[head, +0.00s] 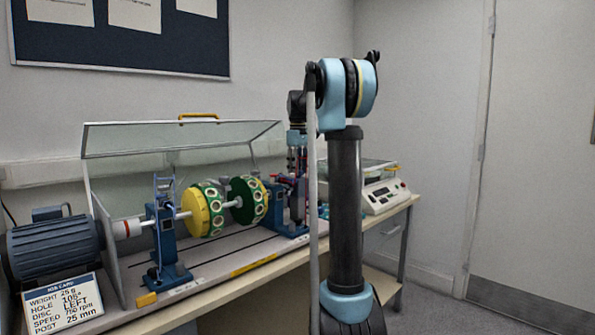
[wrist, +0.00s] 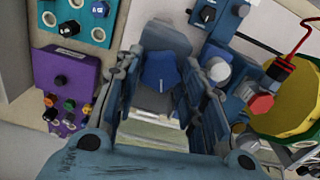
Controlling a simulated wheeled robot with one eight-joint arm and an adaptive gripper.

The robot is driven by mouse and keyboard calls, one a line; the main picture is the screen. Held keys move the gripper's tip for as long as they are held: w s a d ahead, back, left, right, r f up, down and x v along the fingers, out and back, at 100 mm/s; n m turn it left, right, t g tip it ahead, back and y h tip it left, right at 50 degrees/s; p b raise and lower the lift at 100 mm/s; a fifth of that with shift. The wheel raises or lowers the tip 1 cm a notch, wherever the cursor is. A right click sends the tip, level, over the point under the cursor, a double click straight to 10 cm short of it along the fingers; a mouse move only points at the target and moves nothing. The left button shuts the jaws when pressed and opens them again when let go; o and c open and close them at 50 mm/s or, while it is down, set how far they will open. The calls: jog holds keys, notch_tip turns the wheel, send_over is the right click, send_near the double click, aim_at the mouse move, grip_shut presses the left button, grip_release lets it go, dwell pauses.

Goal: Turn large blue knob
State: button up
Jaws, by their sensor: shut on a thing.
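In the wrist view a large blue knob (wrist: 159,71) on a grey-blue mount sits between the fingertips of my gripper (wrist: 160,82). The fingers stand on either side of the knob and are shut on it. The fingers partly cover the mount's sides, and I cannot read any marking on the knob. In the head view my gripper is mostly hidden behind my arm, by the right end of the shaft rig. The large blue knob cannot be made out there.
In the head view stand a motor (head: 52,248), a job card (head: 62,302), a raised clear guard (head: 180,138) and an instrument (head: 384,196).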

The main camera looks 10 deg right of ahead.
jog(key=m, duration=0.5)
jog(key=shift+w+d+m, duration=0.1)
jog(key=shift+w+m, duration=0.15)
jog(key=shift+m, duration=0.05)
jog(key=shift+s+f+m, duration=0.1)
jog(key=shift+m, duration=2.2)
jog(key=o, duration=1)
jog(key=shift+o, duration=0.2)
notch_tip(320, 180, up, 12)
jog(key=shift+f, duration=0.1)
